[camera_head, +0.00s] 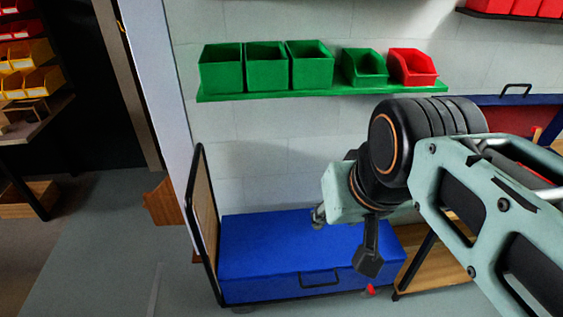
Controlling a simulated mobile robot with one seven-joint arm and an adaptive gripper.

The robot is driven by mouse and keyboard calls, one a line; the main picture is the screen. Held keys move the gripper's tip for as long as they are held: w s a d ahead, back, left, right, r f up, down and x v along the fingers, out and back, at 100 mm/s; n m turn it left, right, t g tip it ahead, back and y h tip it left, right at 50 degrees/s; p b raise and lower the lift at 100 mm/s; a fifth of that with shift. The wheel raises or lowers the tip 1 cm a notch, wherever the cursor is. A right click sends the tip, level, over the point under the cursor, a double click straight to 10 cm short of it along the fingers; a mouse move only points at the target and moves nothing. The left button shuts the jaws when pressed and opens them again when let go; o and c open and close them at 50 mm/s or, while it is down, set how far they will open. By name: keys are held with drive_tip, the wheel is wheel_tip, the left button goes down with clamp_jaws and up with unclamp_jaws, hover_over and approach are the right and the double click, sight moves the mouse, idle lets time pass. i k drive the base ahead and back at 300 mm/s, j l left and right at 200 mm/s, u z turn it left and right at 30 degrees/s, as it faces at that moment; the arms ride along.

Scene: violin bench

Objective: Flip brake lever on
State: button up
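A small red piece (371,290), which may be the brake lever, shows low at the front edge of a trolley (205,240). It is too small to tell its position or shape. My gripper (343,238) hangs above the trolley's right half, above and left of the red piece in the picture. One dark finger points down, and a smaller grey part shows at the left. They stand apart, with blue showing between them and nothing held. My gripper appears apart from the red piece. My arm hides part of the trolley's right side.
A blue case (275,240) with a dark handle lies on the trolley. Green bins (220,70) and a red bin (411,66) stand on a green wall shelf (300,92). A wooden panel (430,262) is at the right. The floor (110,250) at left is clear.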

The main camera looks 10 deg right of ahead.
sight(371, 287)
drive_tip(key=z, duration=1.1)
drive_tip(key=i+l+u, duration=0.15)
drive_tip(key=i+u, duration=0.1)
drive_tip(key=u, duration=1.1)
drive_tip(key=l+z, duration=0.2)
drive_tip(key=l, duration=0.95)
